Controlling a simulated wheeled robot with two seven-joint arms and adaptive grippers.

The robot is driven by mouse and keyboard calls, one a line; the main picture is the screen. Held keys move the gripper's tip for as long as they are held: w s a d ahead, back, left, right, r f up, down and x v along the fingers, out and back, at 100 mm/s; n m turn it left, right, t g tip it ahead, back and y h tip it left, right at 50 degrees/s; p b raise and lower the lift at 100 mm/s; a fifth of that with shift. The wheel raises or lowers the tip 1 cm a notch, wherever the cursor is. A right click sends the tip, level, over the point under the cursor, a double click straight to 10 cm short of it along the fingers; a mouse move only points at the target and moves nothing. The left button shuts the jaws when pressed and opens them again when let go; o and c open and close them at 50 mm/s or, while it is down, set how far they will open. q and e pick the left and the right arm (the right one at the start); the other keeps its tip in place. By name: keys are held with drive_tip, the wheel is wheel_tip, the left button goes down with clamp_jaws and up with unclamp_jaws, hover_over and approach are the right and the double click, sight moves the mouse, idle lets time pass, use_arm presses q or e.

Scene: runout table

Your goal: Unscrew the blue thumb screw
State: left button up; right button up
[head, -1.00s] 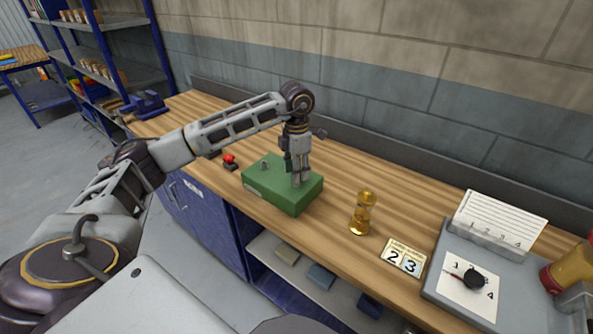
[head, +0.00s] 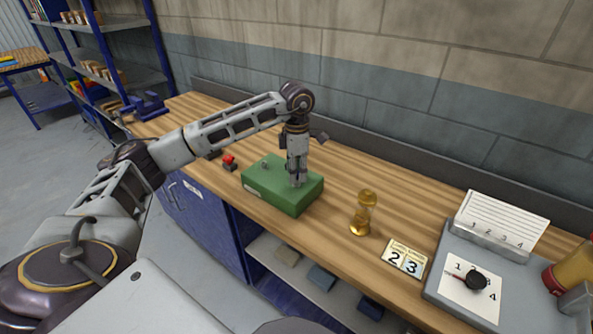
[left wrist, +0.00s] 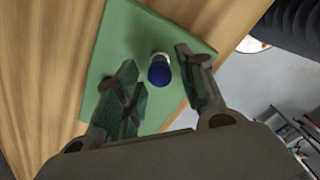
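The blue thumb screw (left wrist: 160,73) stands on a green box (left wrist: 110,50) in the left wrist view, with a pale collar behind its blue head. My left gripper (left wrist: 157,62) has its fingers on either side of the screw, with green surface showing between them and the blue head. In the head view my left gripper (head: 298,182) points straight down over the right part of the green box (head: 272,180). It hides the blue screw there. A small grey knob (head: 264,165) sits on the box's left part. My right gripper is not in view.
A grey console (head: 440,275) with a dial lies farther right. A red button (head: 229,161) is to the left. Bare wood lies behind the box.

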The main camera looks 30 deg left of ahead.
use_arm(q)
drive_tip(key=shift+m+b, duration=0.6)
drive_tip(key=shift+m, duration=2.3)
clamp_jaws()
drive_tip(key=shift+n, duration=0.3)
drive_tip(key=shift+n+p, duration=0.3)
drive_tip(key=shift+n, duration=1.6)
drive_tip(key=shift+n, duration=0.3)
